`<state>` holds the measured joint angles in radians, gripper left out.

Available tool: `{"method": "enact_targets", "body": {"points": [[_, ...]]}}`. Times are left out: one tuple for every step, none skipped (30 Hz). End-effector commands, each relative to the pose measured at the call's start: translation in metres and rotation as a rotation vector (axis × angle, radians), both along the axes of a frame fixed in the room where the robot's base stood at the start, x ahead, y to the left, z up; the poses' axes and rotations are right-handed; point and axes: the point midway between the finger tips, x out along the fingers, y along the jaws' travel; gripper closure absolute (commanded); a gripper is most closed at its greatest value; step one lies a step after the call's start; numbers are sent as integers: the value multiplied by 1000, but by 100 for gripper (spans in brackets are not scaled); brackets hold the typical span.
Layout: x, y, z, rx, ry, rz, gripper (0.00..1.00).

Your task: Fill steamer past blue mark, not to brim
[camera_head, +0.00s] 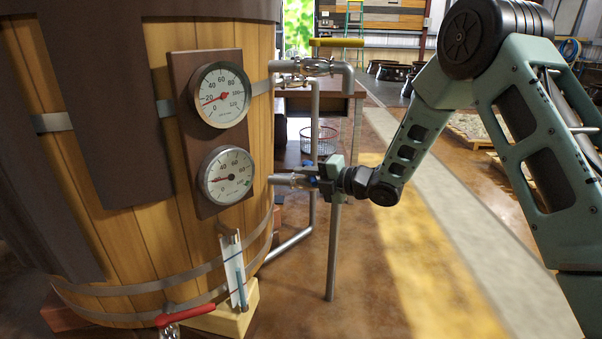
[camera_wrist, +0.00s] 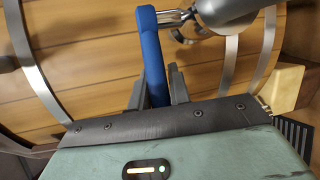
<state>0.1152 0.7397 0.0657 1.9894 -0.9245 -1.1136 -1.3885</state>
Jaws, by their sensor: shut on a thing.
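The steamer (camera_head: 150,130) is a large wooden vat with metal hoops, at the left of the head view. A sight gauge (camera_head: 233,268) stands upright on its lower front, with a blue-tinted stretch in its lower part; I cannot tell whether this is water or the mark. A blue valve handle (camera_wrist: 152,55) sits by a grey pipe fitting in the wrist view. My gripper (camera_head: 322,178) is at that valve, right of the vat; in the wrist view my gripper (camera_wrist: 157,90) is shut on the blue handle. The water inside the vat is hidden.
Two dials (camera_head: 221,95) sit on a brown board on the vat. A yellow-handled valve (camera_head: 337,42) is on the upper pipe, and a red-handled valve (camera_head: 186,314) is low in front. Vertical pipes (camera_head: 333,250) stand near my gripper.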

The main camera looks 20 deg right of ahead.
Motion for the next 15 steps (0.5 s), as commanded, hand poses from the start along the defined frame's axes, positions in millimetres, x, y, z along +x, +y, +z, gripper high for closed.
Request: {"method": "enact_targets", "body": {"points": [[0, -4, 1, -1, 2, 30, 100], [-1, -5, 1, -1, 2, 51, 100], [-1, -7, 1, -1, 2, 77, 100], [-1, -8, 1, -1, 2, 95, 100], [-2, -9, 1, -1, 2, 114, 100], [-2, -10, 1, -1, 2, 136, 100], [-3, -11, 0, -2, 2, 151, 100], [-3, -12, 1, -1, 2, 166, 100], [-3, -13, 1, -1, 3, 183, 100], [-3, -13, 0, 0, 3, 196, 100], [-4, -14, 0, -1, 3, 207, 100], [-4, -14, 0, -1, 3, 220, 100], [-4, -15, 0, -1, 3, 228, 100], [-4, -15, 0, -1, 3, 236, 100], [-4, -15, 0, 0, 3, 244, 100]]}}
